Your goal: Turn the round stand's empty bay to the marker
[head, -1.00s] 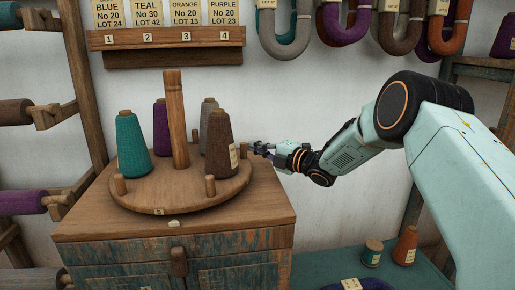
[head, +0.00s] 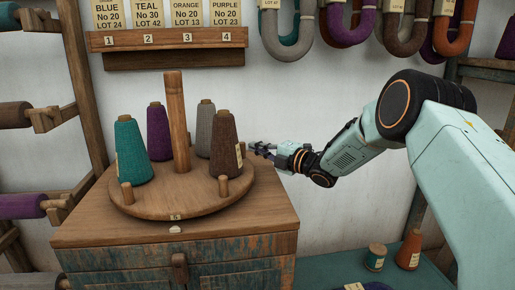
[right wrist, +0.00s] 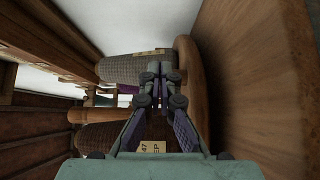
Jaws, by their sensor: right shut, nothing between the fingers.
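The round wooden stand (head: 165,205) sits on a cabinet, with a centre post (head: 177,125). It carries a teal cone (head: 130,150), a purple cone (head: 157,130), a grey cone (head: 205,125) and a brown cone (head: 224,150). The front bay between two short pegs (head: 126,193) holds no cone. Its small rim label (head: 175,217) lines up with the pale marker (head: 175,229) on the cabinet top. My right gripper (head: 256,148) is shut and empty at the stand's right edge; in the right wrist view its fingers (right wrist: 160,72) are beside the rim (right wrist: 190,90). I cannot tell whether they touch.
The cabinet top (head: 270,225) is clear around the stand. A numbered wooden rack (head: 165,40) with cards is on the wall behind. Coloured yarn hanks (head: 350,30) hang at upper right.

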